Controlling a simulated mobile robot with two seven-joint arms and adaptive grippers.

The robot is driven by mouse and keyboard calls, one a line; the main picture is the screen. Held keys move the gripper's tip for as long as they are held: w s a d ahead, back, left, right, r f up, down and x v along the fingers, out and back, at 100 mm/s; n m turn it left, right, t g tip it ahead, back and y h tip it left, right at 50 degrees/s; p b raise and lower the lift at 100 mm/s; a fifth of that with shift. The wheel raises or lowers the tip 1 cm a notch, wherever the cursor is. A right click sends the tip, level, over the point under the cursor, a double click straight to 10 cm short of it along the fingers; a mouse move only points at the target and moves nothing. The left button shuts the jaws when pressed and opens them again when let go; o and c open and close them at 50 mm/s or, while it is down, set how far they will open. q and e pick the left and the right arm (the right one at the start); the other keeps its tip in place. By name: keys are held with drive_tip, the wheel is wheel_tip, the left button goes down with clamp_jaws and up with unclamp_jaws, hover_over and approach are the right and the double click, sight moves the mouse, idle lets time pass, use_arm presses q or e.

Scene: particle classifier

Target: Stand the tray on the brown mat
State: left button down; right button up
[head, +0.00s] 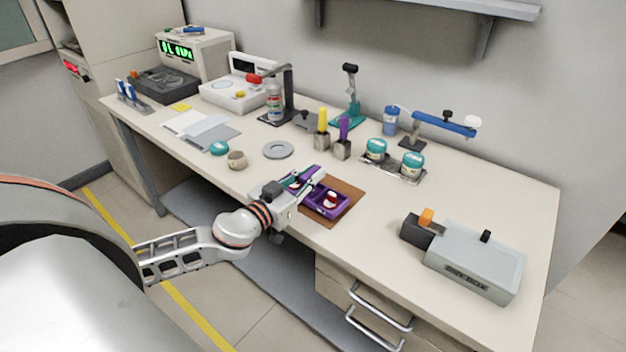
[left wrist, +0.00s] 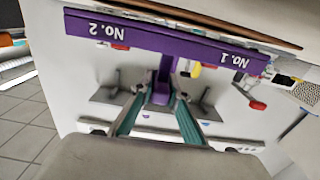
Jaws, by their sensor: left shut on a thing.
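The purple tray (head: 341,209) is over the brown mat (head: 351,191) near the front edge of the bench. A red and white item shows in its near compartment. My left gripper (head: 304,184) reaches in from the left and partly hides the tray. In the left wrist view, the gripper (left wrist: 160,108) is shut on the tray's purple handle. The tray's wall (left wrist: 165,38) there carries the labels No. 2 and No. 1. A brown mat edge (left wrist: 205,14) runs along it. I cannot tell whether the tray's base touches the mat. My right gripper is not in view.
A grey device (head: 475,262) stands to the right of the mat. Yellow and purple-handled tools (head: 343,131) stand behind.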

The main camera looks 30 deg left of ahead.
use_arm(q)
drive_tip(key=shift+f, duration=0.45)
drive_tip(key=shift+r, duration=0.1)
drive_tip(key=c, duration=2.4)
unclamp_jaws()
drive_tip(key=shift+f, duration=0.3)
drive_tip(key=o, duration=0.4)
drive_tip(key=shift+r, duration=0.1)
drive_tip(key=shift+o, duration=0.2)
drive_tip(key=shift+r, duration=0.2)
drive_tip(key=shift+s+f, duration=0.15)
drive_tip(key=shift+s, duration=0.2)
drive_tip(key=s+b, duration=0.1)
drive_tip(key=s, duration=1)
drive_tip(key=shift+s+a, duration=0.15)
drive_tip(key=shift+a, duration=0.3)
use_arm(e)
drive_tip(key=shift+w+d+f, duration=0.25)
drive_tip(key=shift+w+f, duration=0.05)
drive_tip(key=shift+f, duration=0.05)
